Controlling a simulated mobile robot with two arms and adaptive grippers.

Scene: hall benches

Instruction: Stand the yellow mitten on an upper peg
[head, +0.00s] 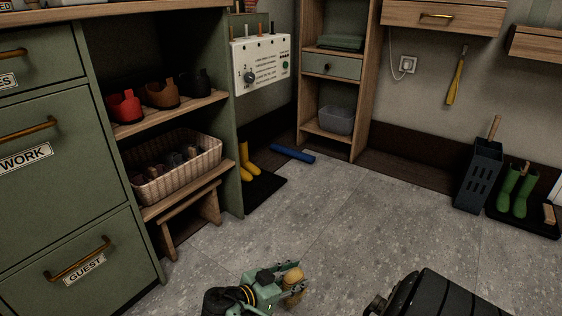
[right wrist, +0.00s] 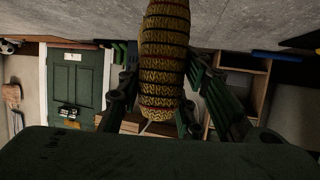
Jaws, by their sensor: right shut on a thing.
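My right gripper (head: 291,283) is low over the floor at the bottom of the head view, shut on the yellow mitten (head: 294,274). In the right wrist view the mitten (right wrist: 163,70) is a knitted yellow thing with dark bands, between the two fingers (right wrist: 162,105). Its upper end runs out of that view. A white wall unit (head: 261,64) with a dial and a green button hangs beyond, at upper centre. Several short upright pegs (head: 260,31) stand along its top, well away from the gripper. My left gripper is not in view.
A green cabinet (head: 60,160) stands left, beside shelves with shoes and a wicker basket (head: 180,168). Yellow boots (head: 248,163) stand on a black mat below the wall unit. A blue roll (head: 293,154) lies on the floor. The middle floor is clear.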

